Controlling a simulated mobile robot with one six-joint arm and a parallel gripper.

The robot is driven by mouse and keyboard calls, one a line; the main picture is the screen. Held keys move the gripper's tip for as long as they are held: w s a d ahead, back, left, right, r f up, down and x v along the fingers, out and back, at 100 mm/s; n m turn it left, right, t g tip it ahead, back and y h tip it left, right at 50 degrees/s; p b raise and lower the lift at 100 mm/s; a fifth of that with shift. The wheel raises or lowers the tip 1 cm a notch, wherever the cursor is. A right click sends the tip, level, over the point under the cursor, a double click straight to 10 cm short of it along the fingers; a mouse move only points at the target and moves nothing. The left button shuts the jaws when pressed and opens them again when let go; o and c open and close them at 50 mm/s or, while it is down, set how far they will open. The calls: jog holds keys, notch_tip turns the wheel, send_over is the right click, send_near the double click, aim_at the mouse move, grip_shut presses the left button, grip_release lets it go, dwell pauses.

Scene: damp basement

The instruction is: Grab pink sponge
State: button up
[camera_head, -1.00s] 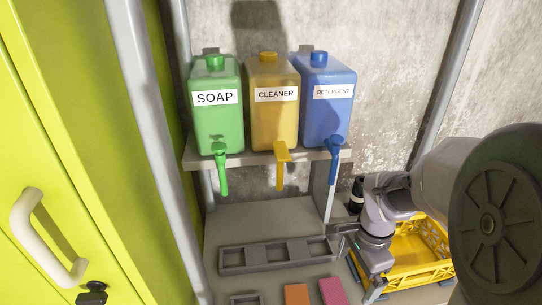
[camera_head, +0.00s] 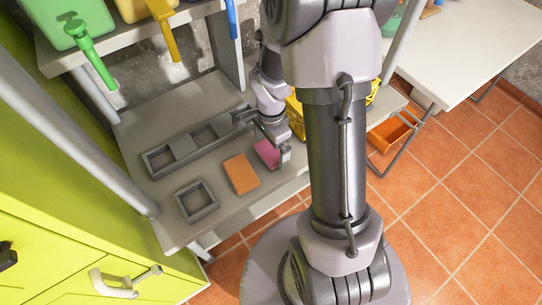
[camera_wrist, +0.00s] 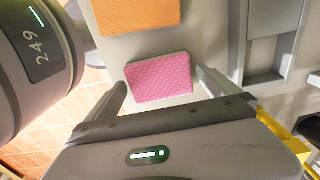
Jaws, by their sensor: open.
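The pink sponge (camera_head: 266,153) lies flat on the grey worktop, to the right of an orange sponge (camera_head: 241,174). In the wrist view the pink sponge (camera_wrist: 160,78) shows whole, with its textured top facing the camera. My gripper (camera_head: 264,132) is above the worktop at the pink sponge and partly covers it in the head view. In the wrist view my gripper (camera_wrist: 160,88) is open, with one finger on each side of the pink sponge. Nothing is held. I cannot tell whether the fingers touch the sponge.
A grey divided tray (camera_head: 160,162) lies behind the sponges and a small square grey frame (camera_head: 196,201) to their left. A yellow crate (camera_head: 293,112) stands to the right, partly hidden by my arm. Dispensers, including a green one (camera_head: 75,22), stand on the shelf above.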

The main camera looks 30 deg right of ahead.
jog(key=shift+f, duration=0.9)
jog(key=shift+r, duration=0.15)
jog(key=c, duration=1.2)
jog(key=shift+o, duration=0.2)
